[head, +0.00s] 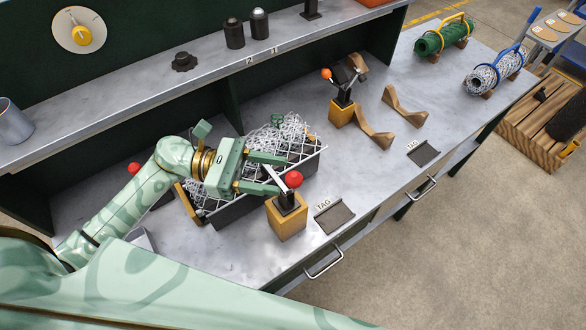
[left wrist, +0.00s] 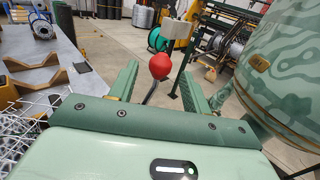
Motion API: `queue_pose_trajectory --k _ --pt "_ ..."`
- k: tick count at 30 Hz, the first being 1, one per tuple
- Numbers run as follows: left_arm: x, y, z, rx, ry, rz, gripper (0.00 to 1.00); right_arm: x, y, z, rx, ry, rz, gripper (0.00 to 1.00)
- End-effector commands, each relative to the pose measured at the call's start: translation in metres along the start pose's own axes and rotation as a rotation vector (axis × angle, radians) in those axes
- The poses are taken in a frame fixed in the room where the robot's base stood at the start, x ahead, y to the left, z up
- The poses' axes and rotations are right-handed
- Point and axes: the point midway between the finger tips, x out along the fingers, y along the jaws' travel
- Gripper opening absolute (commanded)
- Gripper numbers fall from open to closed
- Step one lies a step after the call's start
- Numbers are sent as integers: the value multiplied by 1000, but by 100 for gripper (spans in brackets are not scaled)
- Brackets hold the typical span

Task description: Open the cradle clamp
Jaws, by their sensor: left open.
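The near clamp stands on a yellow wooden block (head: 287,218) at the front of the cradle (head: 250,205), which holds a roll of chain-link mesh (head: 292,135). A red ball knob (head: 294,179) tops its handle. My left gripper (head: 283,173) is open, with its fingers pointing right and one on either side of the knob region. In the left wrist view the red knob (left wrist: 160,66) shows between the two spread fingers (left wrist: 158,82). I cannot tell whether a finger touches the knob. Another red knob (head: 134,168) shows behind my left arm. My right gripper is not in view.
A clamp with an orange knob (head: 326,74) stands beside empty wooden cradles (head: 404,106) farther right. Dark tag plates (head: 334,216) lie near the bench front. A shelf (head: 150,90) runs behind. Green (head: 443,36) and blue-strapped (head: 495,72) rolls lie at the far end.

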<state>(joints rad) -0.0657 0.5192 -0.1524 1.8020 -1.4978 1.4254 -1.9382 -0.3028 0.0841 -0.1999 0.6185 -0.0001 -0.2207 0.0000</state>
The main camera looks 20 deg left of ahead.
Motion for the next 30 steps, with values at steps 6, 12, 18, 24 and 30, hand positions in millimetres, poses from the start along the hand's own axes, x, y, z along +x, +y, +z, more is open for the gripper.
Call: queue_pose_trajectory --k 6,12,18,24,30 --pt "37 0 2 0 -2 1 48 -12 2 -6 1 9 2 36" --pt "48 0 0 0 0 1 48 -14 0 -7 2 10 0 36" --pt "49 0 -1 0 2 1 48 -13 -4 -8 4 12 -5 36" --pt "48 0 -1 0 1 1 1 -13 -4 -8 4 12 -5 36" --pt "48 0 -1 5 6 1 0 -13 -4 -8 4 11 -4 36"
